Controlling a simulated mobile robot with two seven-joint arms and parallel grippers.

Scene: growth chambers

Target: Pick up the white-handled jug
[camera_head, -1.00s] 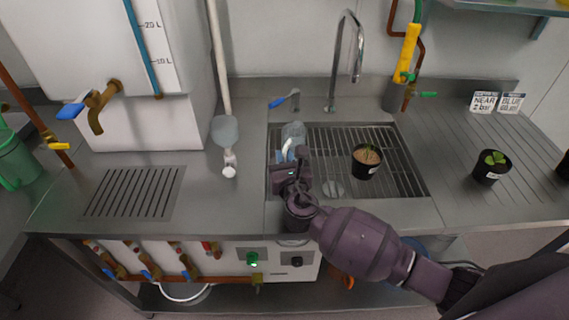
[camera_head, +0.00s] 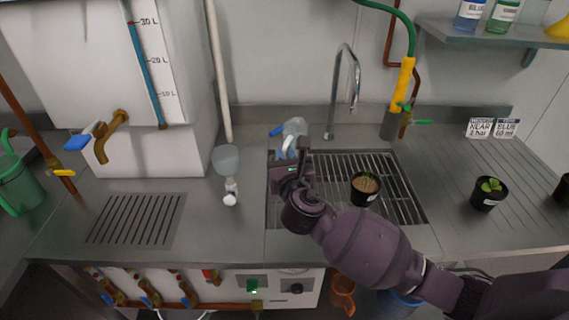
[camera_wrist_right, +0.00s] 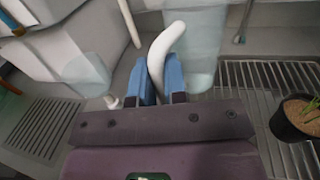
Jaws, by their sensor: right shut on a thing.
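The white-handled jug (camera_head: 295,127) is a clear, bluish vessel at the back left of the sink grating in the head view. In the right wrist view the jug's clear body (camera_wrist_right: 196,45) stands just beyond the fingers, and its curved white handle (camera_wrist_right: 157,58) runs between them. My right gripper (camera_head: 284,158) is shut on the handle; its blue fingers (camera_wrist_right: 160,80) show on both sides of it in the wrist view. The jug's lower part is partly hidden by my gripper. My left gripper is not in view.
A potted plant (camera_head: 365,189) stands on the sink grating (camera_head: 400,190), right of my gripper. Another pot (camera_head: 488,194) stands on the right drainboard. The tap (camera_head: 337,90) rises behind the sink. A clear bulb-shaped vessel (camera_head: 226,160) is to the left. A shelf (camera_head: 500,36) hangs at upper right.

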